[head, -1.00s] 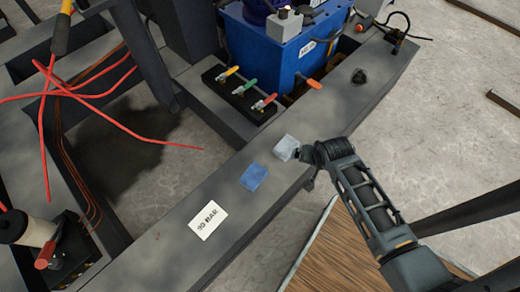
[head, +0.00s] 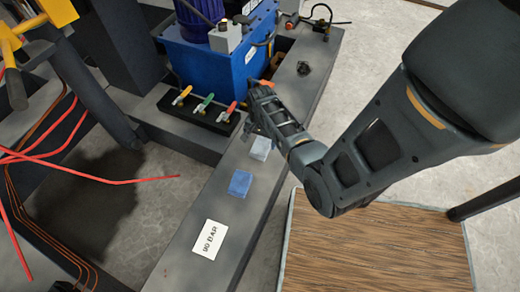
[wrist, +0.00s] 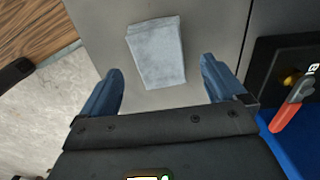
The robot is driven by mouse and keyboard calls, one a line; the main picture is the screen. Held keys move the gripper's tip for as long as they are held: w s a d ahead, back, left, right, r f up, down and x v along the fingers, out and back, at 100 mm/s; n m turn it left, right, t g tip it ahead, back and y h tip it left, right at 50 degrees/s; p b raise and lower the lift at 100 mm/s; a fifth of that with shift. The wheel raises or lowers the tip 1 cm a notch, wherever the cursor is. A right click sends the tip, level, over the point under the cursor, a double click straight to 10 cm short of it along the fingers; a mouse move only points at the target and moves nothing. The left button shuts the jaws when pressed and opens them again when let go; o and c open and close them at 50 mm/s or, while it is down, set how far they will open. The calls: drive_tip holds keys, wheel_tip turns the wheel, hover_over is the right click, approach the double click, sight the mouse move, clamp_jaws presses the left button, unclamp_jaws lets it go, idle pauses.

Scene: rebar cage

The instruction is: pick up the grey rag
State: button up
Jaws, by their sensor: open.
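The grey rag (head: 261,148) is a small folded light-grey cloth lying flat on the dark grey beam (head: 196,213). In the wrist view the rag (wrist: 156,51) lies ahead of the fingertips, roughly between their lines. My gripper (wrist: 160,82) is open and empty, with its two blue fingers spread on either side, above the beam and short of the rag. In the head view my gripper (head: 252,122) is just beyond the rag, and its fingers are mostly hidden by my wrist.
A blue folded cloth (head: 240,183) and a white label (head: 209,238) lie on the beam nearer the camera. A valve block (head: 198,110) with coloured levers and a blue tank (head: 222,55) stand close by. A wooden board (head: 375,245) lies at lower right.

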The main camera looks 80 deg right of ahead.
sight(261, 146)
wheel_tip(261, 146, down, 4)
drive_tip(key=shift+r+b, duration=0.2)
drive_tip(key=shift+b, duration=0.3)
drive_tip(key=c, duration=1.1)
